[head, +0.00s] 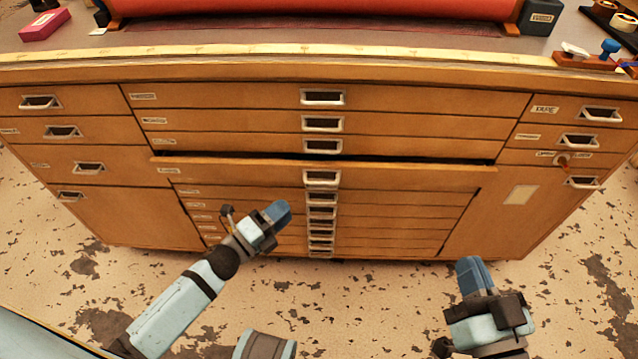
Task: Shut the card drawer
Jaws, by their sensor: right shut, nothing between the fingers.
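The wooden cabinet has a stack of wide middle drawers. One wide drawer (408,177) stands out from the front, with a dark gap along its top edge; I take it as the card drawer, though its label is too small to read. It has a pale metal cup handle (322,178) in the middle. My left gripper (280,211) is in front of the lower drawers, below and left of that handle, with no clear contact; its finger gap cannot be made out. My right gripper (469,266) is shut and empty, lower right, in front of the cabinet's base.
The other drawers look flush. A key (562,162) sticks out at the right column. On the cabinet top (250,37) are a red roll (310,8), a pink box (45,24) and a blue-handled stamp (610,48). The speckled floor (385,300) in front is clear.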

